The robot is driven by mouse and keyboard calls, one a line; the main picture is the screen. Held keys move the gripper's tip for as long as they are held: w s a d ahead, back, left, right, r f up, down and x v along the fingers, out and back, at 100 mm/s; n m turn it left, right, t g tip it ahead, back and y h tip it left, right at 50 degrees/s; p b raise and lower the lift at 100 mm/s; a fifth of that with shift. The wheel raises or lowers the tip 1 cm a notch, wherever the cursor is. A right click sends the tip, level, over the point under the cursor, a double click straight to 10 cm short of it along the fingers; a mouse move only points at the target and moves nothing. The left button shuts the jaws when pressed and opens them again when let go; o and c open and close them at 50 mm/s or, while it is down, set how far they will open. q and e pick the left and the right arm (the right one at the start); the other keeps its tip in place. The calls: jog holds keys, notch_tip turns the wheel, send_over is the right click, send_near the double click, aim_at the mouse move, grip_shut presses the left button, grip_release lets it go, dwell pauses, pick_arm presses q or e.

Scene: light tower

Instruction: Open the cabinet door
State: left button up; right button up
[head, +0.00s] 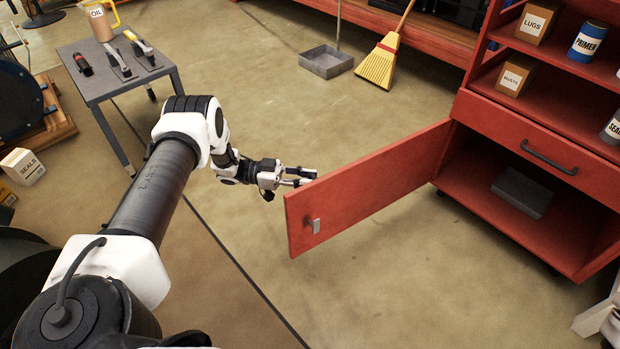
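The red cabinet (515,215) stands at the right with its lower compartment exposed. Its red door (370,187) stands wide open, swung out to the left from the compartment's left side. A small metal handle (315,225) sits near the door's free edge. A grey box (522,193) lies inside the compartment. My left gripper (305,177) is just behind the top of the door's free edge, its fingers pointing right. Its fingers look spread apart, with nothing visible between them. I cannot tell whether it touches the door. My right gripper is out of view.
A drawer (545,135) with a dark handle is above the compartment, below shelves of boxes and cans. A grey table (120,75) with tools and an oil jug stands at upper left. A broom (382,60) and dustpan (326,61) are at the back. Floor around the door is clear.

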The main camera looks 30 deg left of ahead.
pick_arm(q)
jog(key=v, duration=1.1)
